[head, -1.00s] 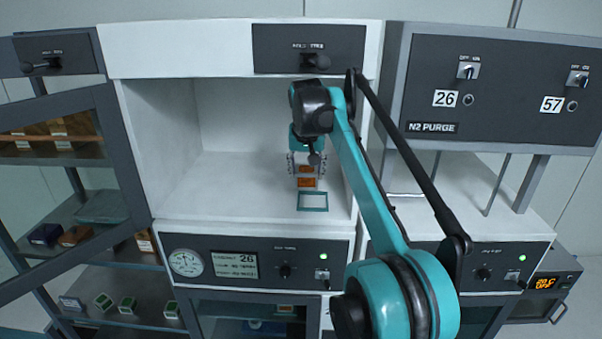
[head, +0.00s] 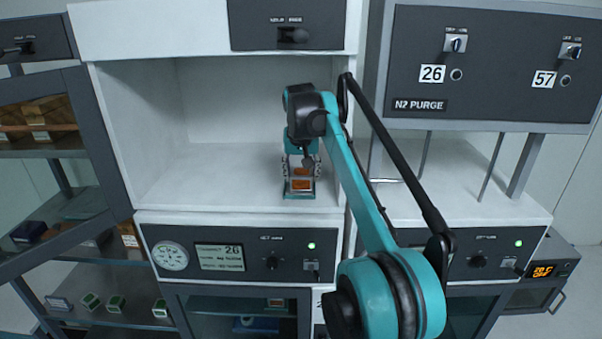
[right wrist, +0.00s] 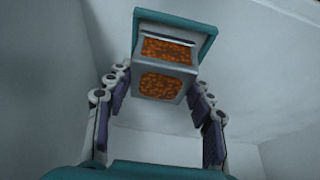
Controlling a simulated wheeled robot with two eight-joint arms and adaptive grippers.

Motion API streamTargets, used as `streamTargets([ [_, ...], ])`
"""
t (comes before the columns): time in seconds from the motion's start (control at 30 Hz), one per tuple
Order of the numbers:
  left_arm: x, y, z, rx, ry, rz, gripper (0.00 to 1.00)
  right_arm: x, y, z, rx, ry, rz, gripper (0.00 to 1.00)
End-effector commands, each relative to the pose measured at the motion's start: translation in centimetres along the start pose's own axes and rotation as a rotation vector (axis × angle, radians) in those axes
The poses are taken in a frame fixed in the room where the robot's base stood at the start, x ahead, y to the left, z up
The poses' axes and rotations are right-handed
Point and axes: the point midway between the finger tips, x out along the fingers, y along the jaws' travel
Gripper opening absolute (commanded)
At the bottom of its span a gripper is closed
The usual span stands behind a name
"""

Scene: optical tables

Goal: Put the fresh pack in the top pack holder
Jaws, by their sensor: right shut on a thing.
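The fresh pack (head: 301,184), a small grey block with orange-bead windows, is between the fingers of my right gripper (head: 301,165) in the open white upper compartment. The gripper is shut on it. The right wrist view shows the pack (right wrist: 163,85) beyond the fingers, two bead-filled windows facing the camera. My left gripper is not in view.
The compartment's right wall stands close beside my gripper; its floor (head: 215,185) is clear to the left. A control panel (head: 240,258) lies below. An open glass door (head: 95,140) and shelves with small boxes stand at left. The N2 purge box (head: 490,80) is at right.

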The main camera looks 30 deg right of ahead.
Motion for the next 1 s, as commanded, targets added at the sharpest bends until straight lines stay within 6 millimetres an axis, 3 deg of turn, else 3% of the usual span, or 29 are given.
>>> streamTargets([
  [0.57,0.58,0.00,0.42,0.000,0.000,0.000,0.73,0.98,-0.05,0.43,-0.001,0.000,0.000,0.20],
  [0.6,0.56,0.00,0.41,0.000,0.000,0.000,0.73,0.96,-0.05,0.43,-0.001,0.000,0.000,0.58],
  [0.67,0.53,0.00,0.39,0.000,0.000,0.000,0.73,0.93,-0.05,0.42,-0.001,0.000,0.000,0.74],
  [1.0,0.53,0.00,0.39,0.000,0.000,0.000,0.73,0.80,-0.06,0.42,-0.001,0.000,0.000,0.77],
])
